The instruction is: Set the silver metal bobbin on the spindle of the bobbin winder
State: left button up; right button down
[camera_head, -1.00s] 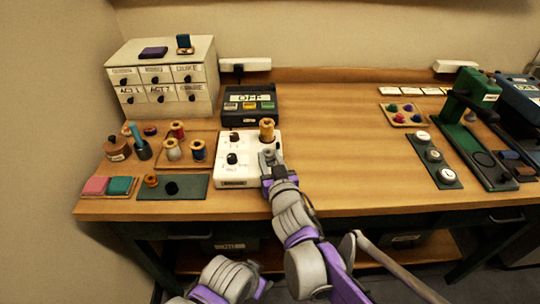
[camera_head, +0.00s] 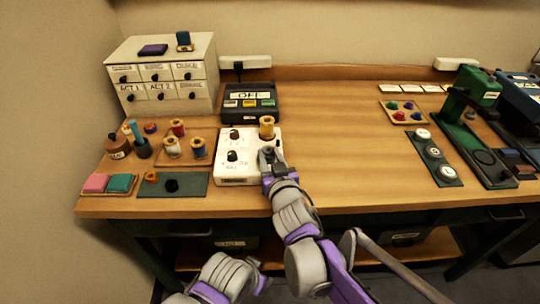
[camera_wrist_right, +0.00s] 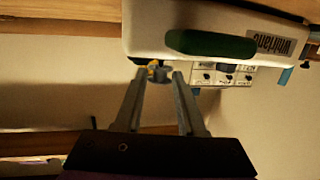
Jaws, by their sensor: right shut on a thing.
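The bobbin winder (camera_head: 236,172) is a white box with dark knobs near the front of the table, left of centre. A tan spool of thread (camera_head: 267,130) stands upright at its back right. My right gripper (camera_head: 268,155) is over the winder's right side, in front of that spool. It is shut on a small grey metal piece, which looks like the silver bobbin (camera_wrist_right: 161,74) between the fingertips in the right wrist view. The spindle is hidden or too small to make out, so I cannot tell whether the bobbin touches it. My left gripper is not in view.
A dark box marked OFF (camera_head: 249,103) stands behind the winder. A wooden tray of spools (camera_head: 185,160) and a dark green mat (camera_head: 190,187) lie to the left. A green machine (camera_head: 478,95) stands far right. The middle of the table is clear.

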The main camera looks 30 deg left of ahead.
jog(key=shift+f+b, duration=0.3)
jog(key=shift+f, duration=0.3)
dwell(0.3)
jog(key=c, duration=0.8)
grip_release()
jog(key=shift+v, duration=5.6)
jog(key=shift+f, duration=0.1)
